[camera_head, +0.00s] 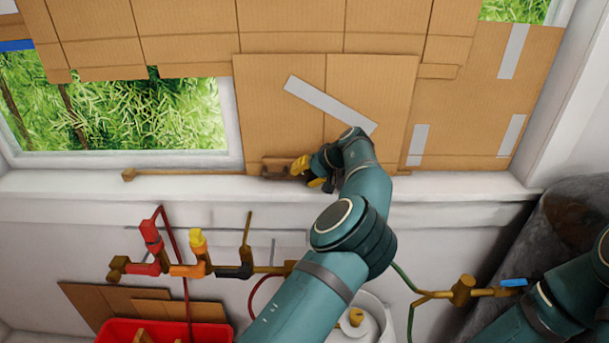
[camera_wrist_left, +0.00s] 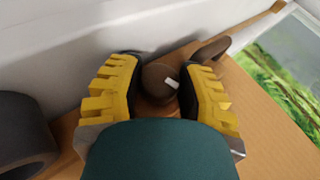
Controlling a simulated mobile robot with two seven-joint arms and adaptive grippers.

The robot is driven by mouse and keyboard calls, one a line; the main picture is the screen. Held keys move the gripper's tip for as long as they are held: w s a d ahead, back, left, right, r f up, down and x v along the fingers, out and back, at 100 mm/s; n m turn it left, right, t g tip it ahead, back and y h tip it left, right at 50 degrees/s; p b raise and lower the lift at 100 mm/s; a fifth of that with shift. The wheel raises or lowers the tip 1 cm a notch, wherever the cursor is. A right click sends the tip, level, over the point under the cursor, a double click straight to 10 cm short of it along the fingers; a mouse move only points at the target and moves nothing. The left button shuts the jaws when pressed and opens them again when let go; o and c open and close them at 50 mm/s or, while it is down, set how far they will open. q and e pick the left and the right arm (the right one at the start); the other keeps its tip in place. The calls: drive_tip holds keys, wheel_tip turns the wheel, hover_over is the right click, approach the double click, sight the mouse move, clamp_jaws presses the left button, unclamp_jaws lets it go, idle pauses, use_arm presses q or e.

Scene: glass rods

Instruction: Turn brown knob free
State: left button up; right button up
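The brown knob (camera_wrist_left: 157,80) shows in the left wrist view as a dark round knob with a white mark. The yellow-ribbed fingers of my left gripper (camera_wrist_left: 160,88) stand on either side of it, very close. I cannot tell whether both press on it. In the head view my left gripper (camera_head: 309,174) is at the window sill, beside a brown block (camera_head: 277,167); the knob itself cannot be made out there. My right arm shows at the lower right, but its gripper is out of view.
Cardboard panels (camera_head: 278,100) cover the wall behind the sill. Below run brass pipes with a red valve (camera_head: 151,236), a yellow valve (camera_head: 197,240) and a blue-handled valve (camera_head: 513,282). A red crate (camera_head: 112,328) stands at the lower left. The sill (camera_head: 60,183) is mostly clear.

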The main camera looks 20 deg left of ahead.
idle(0.3)
use_arm(q)
drive_tip(key=shift+a+h, duration=0.1)
drive_tip(key=shift+h, duration=1.1)
drive_tip(key=shift+n+t+h, duration=0.4)
drive_tip(key=shift+h, duration=0.3)
drive_tip(key=o, duration=0.9)
drive_tip(key=shift+f, duration=0.1)
drive_tip(key=shift+r, duration=0.2)
drive_tip(key=v, duration=1.1)
drive_tip(key=shift+d+r, duration=0.25)
drive_tip(key=shift+r, duration=0.05)
